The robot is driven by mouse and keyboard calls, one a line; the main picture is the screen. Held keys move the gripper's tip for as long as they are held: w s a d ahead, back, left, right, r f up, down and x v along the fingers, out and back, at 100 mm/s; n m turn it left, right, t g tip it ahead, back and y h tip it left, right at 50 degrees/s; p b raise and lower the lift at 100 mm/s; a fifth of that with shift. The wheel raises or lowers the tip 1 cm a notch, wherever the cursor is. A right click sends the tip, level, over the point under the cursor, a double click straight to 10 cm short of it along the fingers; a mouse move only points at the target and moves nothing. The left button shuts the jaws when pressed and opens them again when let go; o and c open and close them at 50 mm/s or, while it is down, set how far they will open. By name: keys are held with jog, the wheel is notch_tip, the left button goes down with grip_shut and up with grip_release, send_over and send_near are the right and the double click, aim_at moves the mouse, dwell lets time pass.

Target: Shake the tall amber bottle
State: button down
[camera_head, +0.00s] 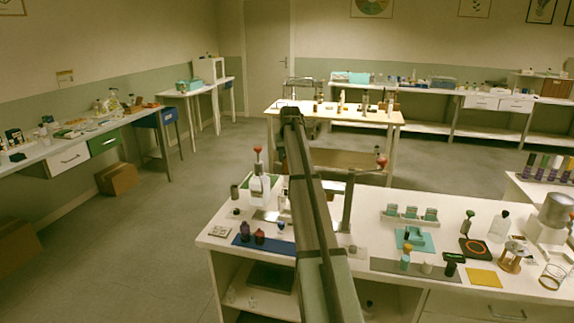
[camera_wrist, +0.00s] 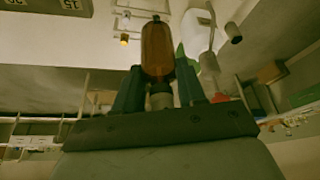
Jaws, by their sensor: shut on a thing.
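The tall amber bottle (camera_wrist: 157,50) is in the wrist view, between the two fingers of my gripper (camera_wrist: 159,88). The room looks turned over in this view, so I cannot tell how the bottle is tilted. I do not make out the bottle or my gripper in the head view, where my arm crosses the middle of the picture.
On the white bench, a white red-topped dispenser (camera_head: 259,186) stands left of my arm. Small dark bottles (camera_head: 259,237) stand on a blue mat (camera_head: 270,246). Right of my arm are a rack of jars (camera_head: 409,216), a teal tray (camera_head: 414,241) and a yellow mat (camera_head: 484,278).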

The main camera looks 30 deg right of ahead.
aim_at(287, 169)
notch_tip(287, 169, down, 6)
jog(key=shift+f, duration=0.1)
notch_tip(287, 169, up, 6)
jog(key=shift+w+r, duration=0.1)
jog(key=shift+r, duration=0.1)
jog(key=shift+s+f, duration=0.15)
jog(key=shift+s, duration=0.05)
notch_tip(287, 169, down, 6)
jog(key=shift+w, duration=0.1)
